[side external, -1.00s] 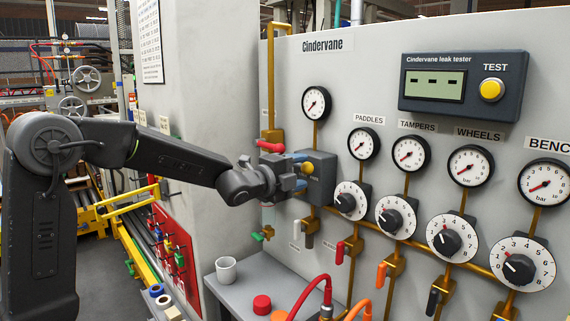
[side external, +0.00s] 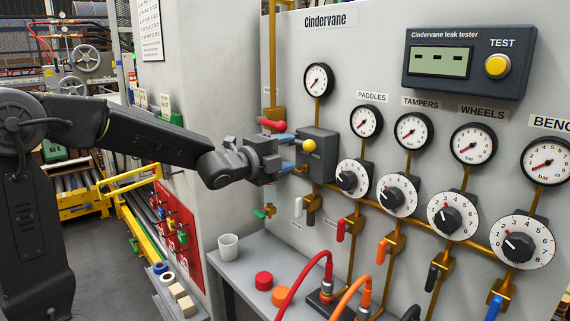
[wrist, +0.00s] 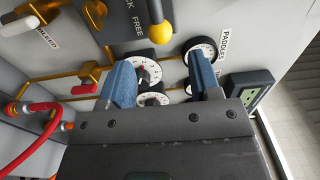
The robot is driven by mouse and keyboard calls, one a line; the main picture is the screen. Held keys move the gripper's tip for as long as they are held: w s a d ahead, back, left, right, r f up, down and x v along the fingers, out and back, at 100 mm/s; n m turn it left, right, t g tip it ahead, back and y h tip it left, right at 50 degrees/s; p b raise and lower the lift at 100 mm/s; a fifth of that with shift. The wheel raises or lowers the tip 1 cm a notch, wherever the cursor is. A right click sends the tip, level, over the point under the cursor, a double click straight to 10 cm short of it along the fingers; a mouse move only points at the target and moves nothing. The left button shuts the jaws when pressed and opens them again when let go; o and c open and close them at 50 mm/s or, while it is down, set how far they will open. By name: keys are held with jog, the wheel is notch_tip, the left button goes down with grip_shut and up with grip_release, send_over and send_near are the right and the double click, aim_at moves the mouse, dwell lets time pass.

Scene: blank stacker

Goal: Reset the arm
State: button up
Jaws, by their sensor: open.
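My gripper (side external: 287,154) is in front of the grey panel (side external: 380,70) in the side external view, at the left of a dark box (side external: 322,143) with a yellow knob (side external: 309,146). Its two blue fingers point at the panel. In the wrist view my gripper (wrist: 161,80) is open, with its fingers apart and nothing between them. The yellow knob (wrist: 163,31) hangs beyond the fingers there, near the word FREE. Whether a finger touches the box is hard to tell.
Several gauges and dials, such as the nearest dial (side external: 352,178), line the panel to the right. A red handle (side external: 271,125) is just above the gripper. Below stands a bench (side external: 245,268) with a white cup (side external: 228,246), red cap (side external: 264,280) and hoses (side external: 300,283).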

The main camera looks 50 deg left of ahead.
jog(key=s+d+f+n+g, duration=0.3)
jog(key=s+n, duration=0.3)
jog(key=s, duration=0.3)
jog(key=s+d+f+n+g, duration=0.3)
jog(key=s+n+g, duration=0.2)
jog(key=s, duration=0.4)
jog(key=s+d+f+n+g, duration=0.3)
jog(key=s+n, duration=0.4)
jog(key=s, duration=0.3)
jog(key=shift+f+g, duration=0.5)
jog(key=shift+g, duration=0.2)
jog(key=shift+d, duration=0.1)
